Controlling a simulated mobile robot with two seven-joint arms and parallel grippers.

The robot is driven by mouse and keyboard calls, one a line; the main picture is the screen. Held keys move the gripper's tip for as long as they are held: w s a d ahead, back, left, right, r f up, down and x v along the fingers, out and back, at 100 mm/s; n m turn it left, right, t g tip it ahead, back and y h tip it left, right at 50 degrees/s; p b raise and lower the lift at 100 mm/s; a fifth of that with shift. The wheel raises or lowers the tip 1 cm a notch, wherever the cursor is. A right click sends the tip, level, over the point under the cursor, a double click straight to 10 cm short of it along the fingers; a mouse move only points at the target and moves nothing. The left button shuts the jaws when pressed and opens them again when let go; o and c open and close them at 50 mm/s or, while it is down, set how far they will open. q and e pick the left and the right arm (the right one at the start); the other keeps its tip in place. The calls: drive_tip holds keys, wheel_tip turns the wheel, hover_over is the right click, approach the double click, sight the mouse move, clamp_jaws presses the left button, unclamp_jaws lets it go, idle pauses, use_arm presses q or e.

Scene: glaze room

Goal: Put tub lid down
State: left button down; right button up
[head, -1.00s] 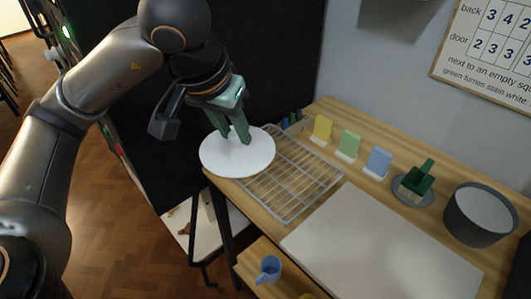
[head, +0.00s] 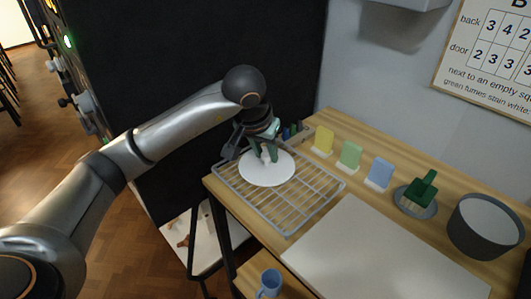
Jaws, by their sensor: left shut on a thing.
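The tub lid (head: 267,173) is a white round disc with a small knob in its middle. It lies flat at the back left part of the wire rack (head: 292,213), or just above it; I cannot tell if it touches the wires. My left gripper (head: 269,156) points down with its green fingers shut on the knob of the lid. The tub (head: 484,226) is dark grey and round, with a pale inside or contents, at the right of the table. My right gripper is not in view.
Yellow (head: 322,141), green (head: 349,155) and blue (head: 379,174) upright cards stand along the back. A green scoop (head: 423,189) rests on a grey dish (head: 410,208). A large white board (head: 385,250) covers the front. A blue mug (head: 269,283) stands lower down. The rack's front is clear.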

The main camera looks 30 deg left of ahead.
use_arm(q)
drive_tip(key=shift+f, duration=0.2)
drive_tip(key=shift+f, duration=0.15)
drive_tip(key=c, duration=0.6)
unclamp_jaws()
drive_tip(key=shift+r, duration=0.4)
drive_tip(key=v, duration=1.1)
drive_tip(key=shift+s+r+p, duration=0.25)
drive_tip(key=shift+s+p, duration=0.05)
drive_tip(key=shift+p, duration=0.15)
